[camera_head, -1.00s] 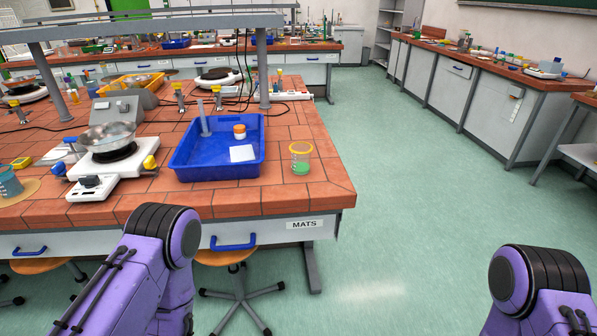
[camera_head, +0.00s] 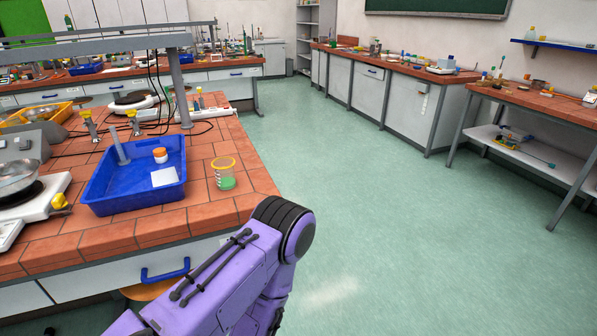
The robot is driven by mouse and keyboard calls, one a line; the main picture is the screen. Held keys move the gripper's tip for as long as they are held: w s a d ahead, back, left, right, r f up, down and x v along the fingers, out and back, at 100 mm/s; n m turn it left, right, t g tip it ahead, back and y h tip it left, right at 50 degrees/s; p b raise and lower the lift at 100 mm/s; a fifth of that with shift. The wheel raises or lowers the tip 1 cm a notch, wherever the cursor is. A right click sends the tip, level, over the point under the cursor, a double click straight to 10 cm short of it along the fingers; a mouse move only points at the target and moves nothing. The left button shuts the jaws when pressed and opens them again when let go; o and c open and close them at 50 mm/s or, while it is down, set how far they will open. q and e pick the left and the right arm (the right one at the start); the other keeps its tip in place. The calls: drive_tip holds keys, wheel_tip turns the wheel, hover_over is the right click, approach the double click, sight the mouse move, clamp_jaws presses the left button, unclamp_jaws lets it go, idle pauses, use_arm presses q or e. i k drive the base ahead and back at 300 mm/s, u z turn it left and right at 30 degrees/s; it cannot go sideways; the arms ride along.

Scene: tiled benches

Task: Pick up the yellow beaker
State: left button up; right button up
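The yellow beaker (camera_head: 223,173) is a clear cup with a yellow rim and green contents. It stands upright on the red tiled bench (camera_head: 243,203), near the bench's right end and just right of the blue tray. One of my purple arms reaches in from the bottom, its dark joint in front of the bench corner, below and right of the beaker and apart from it. No gripper fingers show in this view.
The blue tray (camera_head: 108,197) holds an orange-lidded jar (camera_head: 160,155) and a white card (camera_head: 165,177). A white hot plate (camera_head: 38,205) stands at the left. Open green floor (camera_head: 370,240) lies right of the bench. A side bench (camera_head: 540,103) stands at the far right.

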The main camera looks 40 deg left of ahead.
sight(225, 174)
drive_tip(key=z, duration=0.2)
drive_tip(key=i, duration=0.8)
drive_tip(key=u, duration=1.55)
